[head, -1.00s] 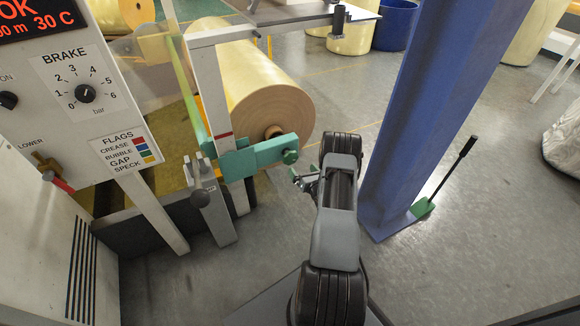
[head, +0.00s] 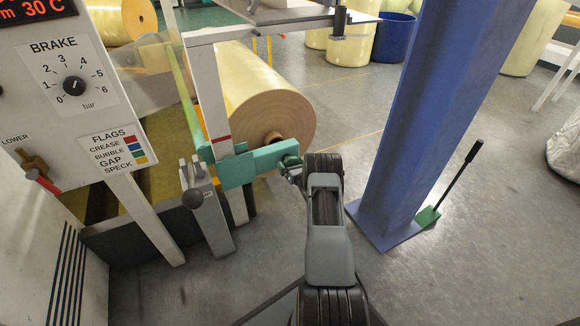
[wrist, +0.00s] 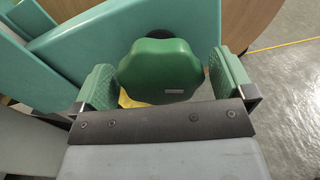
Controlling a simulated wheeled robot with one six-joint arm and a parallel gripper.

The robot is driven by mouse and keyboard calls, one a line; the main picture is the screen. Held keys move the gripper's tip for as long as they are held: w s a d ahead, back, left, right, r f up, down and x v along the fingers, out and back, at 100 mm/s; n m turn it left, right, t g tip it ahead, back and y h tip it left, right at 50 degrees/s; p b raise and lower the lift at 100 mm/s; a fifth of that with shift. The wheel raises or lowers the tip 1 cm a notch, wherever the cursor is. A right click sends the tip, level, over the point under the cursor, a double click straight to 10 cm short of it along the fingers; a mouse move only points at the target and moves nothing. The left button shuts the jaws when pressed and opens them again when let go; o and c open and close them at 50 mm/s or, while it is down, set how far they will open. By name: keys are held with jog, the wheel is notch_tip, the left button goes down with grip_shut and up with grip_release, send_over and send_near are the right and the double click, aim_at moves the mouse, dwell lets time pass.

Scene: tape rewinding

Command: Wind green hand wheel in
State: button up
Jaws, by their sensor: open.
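The green hand wheel (wrist: 160,70) is a lobed knob in the middle of the wrist view. It sits at the end of the teal arm bracket (head: 265,160), beside the large yellow roll (head: 268,100). My gripper (wrist: 165,85) is open, with one green pad on each side of the wheel. In the head view the wheel (head: 291,160) is partly hidden by my gripper and wrist.
A blue column (head: 430,120) stands just right of my arm, with a green-footed lever (head: 428,215) at its base. The machine panel (head: 80,90) and a grey lever post (head: 208,215) are on the left. Open floor (head: 480,270) lies to the right.

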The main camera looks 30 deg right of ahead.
jog(key=shift+w, duration=0.5)
jog(key=shift+c, duration=0.3)
jog(key=c, duration=0.7)
